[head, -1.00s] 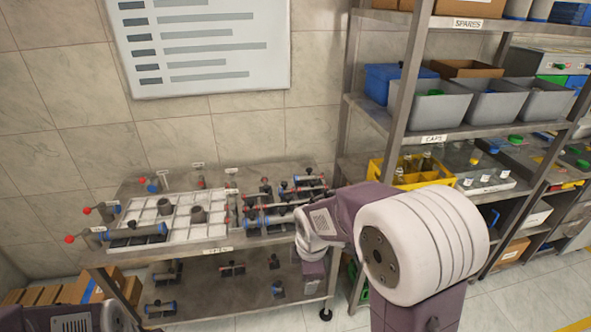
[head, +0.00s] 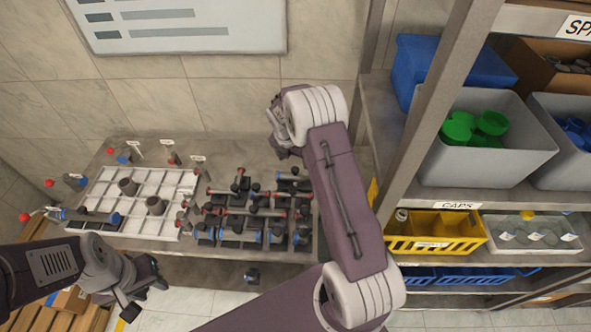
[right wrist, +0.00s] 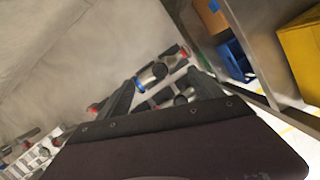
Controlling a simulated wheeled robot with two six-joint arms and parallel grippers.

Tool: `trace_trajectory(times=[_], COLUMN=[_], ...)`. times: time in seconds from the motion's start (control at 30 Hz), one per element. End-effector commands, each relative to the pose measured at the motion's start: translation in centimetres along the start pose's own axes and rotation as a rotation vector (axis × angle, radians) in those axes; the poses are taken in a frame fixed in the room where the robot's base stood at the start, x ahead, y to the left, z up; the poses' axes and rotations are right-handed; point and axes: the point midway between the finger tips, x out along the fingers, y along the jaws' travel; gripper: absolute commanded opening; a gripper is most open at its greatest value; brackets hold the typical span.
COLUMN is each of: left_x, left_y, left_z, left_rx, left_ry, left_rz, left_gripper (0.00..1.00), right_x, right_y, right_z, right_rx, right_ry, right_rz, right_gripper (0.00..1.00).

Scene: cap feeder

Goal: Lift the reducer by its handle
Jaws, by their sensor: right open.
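The reducer is not clearly identifiable among several similar grey fittings with red or blue ends. Some stand in a dark rack (head: 262,232) on the bench. Two dark grey cup-shaped pieces (head: 127,187) sit in a white gridded tray (head: 105,205). My right gripper is mostly hidden behind its own wrist in the head view. In the right wrist view my right gripper (right wrist: 160,88) is open and empty, with a blue-ringed grey fitting (right wrist: 150,76) beyond its fingers. My left gripper (head: 146,287) hangs in front of the tray, apart from it; its opening is unclear.
The bench (head: 225,160) has free room behind the rack. A shelf post (head: 425,125) rises to the right of my right arm. The shelf holds a yellow crate (head: 437,233) and a grey bin (head: 484,155) of green caps. A board (head: 180,25) hangs on the wall.

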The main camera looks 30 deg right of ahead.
Motion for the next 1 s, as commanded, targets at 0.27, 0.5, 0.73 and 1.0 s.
trace_trajectory(times=[0.27, 0.5, 0.73, 1.0], left_x=[-0.6, -0.7, -1.6, -1.6], left_y=[0.0, 0.0, 0.0, 0.0], left_z=[0.0, -0.1, -0.1, -0.1], left_rx=[-0.001, 0.0, 0.0, 0.0], left_ry=[-0.001, 0.0, 0.0, 0.0], left_rz=[0.0, 0.0, 0.0, 0.0], left_gripper=[0.36, 0.36, 0.36, 0.36], right_x=[2.3, 3.9, 7.7, 8.9], right_y=[-0.1, 0.0, 0.3, 0.4], right_z=[0.1, 0.2, 0.5, 0.5], right_rx=[0.003, 0.003, 0.003, 0.004], right_ry=[0.001, -0.001, 0.0, -0.002], right_rz=[-0.001, 0.002, 0.0, 0.002], right_gripper=[0.76, 0.76, 0.76, 0.76])
